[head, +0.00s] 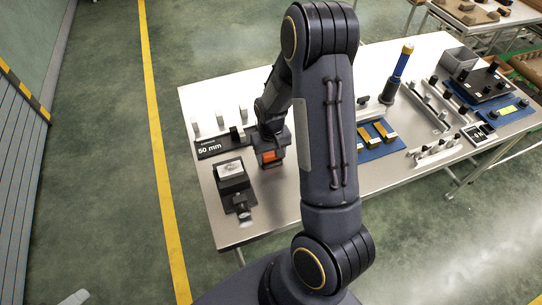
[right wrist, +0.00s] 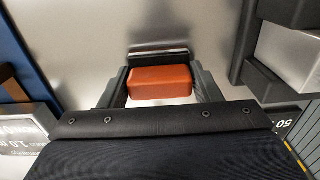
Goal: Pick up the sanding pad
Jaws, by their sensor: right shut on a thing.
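My right gripper (head: 268,160) is over the left part of the metal table and is shut on an orange-red block, which I take to be the sanding pad. In the right wrist view the orange sanding pad (right wrist: 162,82) sits between the two fingers, its long side across the gap. A dark strip and a thin pale edge lie just beyond it. I cannot tell whether the pad touches the table or is lifted. In the head view only a small orange part of the pad shows under the gripper. My left gripper is not in view.
A black "50 mm" plate (head: 209,148) and a black fixture with a pale block (head: 231,171) stand left of the gripper. A blue mat (head: 368,153) with yellow-brown blocks and a blue-and-yellow upright tool (head: 399,72) stand to the right.

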